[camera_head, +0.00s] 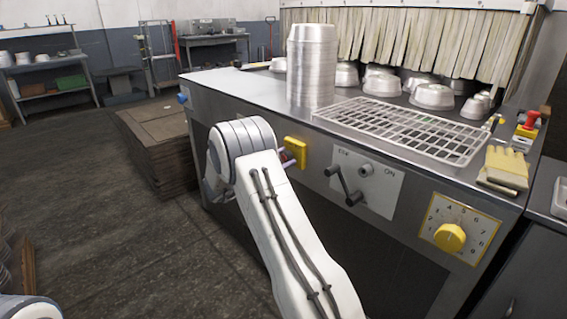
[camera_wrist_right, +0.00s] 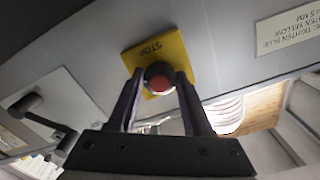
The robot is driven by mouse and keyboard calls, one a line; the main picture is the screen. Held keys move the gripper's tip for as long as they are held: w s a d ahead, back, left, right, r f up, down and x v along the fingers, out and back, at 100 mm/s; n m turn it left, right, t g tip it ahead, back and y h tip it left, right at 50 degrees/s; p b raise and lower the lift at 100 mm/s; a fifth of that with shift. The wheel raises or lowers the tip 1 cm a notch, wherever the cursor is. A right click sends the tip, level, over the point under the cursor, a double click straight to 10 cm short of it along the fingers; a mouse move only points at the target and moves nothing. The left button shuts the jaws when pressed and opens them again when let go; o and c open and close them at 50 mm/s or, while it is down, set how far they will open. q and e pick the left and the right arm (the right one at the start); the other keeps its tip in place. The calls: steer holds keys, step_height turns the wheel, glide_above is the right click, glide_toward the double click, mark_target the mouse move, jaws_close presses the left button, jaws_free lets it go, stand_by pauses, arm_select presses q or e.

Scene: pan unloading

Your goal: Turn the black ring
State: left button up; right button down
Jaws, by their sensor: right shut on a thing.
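A black ring (camera_wrist_right: 152,69) sits around a red button (camera_wrist_right: 160,84) on a yellow plate (camera_wrist_right: 176,50) marked STOP in the right wrist view. The two dark fingers of my right gripper (camera_wrist_right: 160,88) are on either side of the ring and shut on it. In the head view the yellow plate (camera_head: 297,150) is on the machine's front panel, and my white right arm reaches to it. There the wrist mostly hides the ring and fingers. My left gripper is not in view.
Right of the plate are a panel with a black lever (camera_head: 350,190) and a yellow dial (camera_head: 450,237). On top stand a pan stack (camera_head: 312,65), a wire rack (camera_head: 405,128), gloves (camera_head: 505,168) and several pans. Stacked brown boards (camera_head: 155,130) lie left; the floor in front is clear.

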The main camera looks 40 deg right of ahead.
steer(key=shift+m+b, duration=0.7)
steer(key=shift+m, duration=0.6)
steer(key=shift+c, duration=1.6)
jaws_free()
steer(key=shift+a, duration=0.1)
steer(key=a+p, duration=0.1)
steer(key=a, duration=0.9)
steer(key=shift+s+a, duration=0.15)
steer(key=shift+s, duration=0.25)
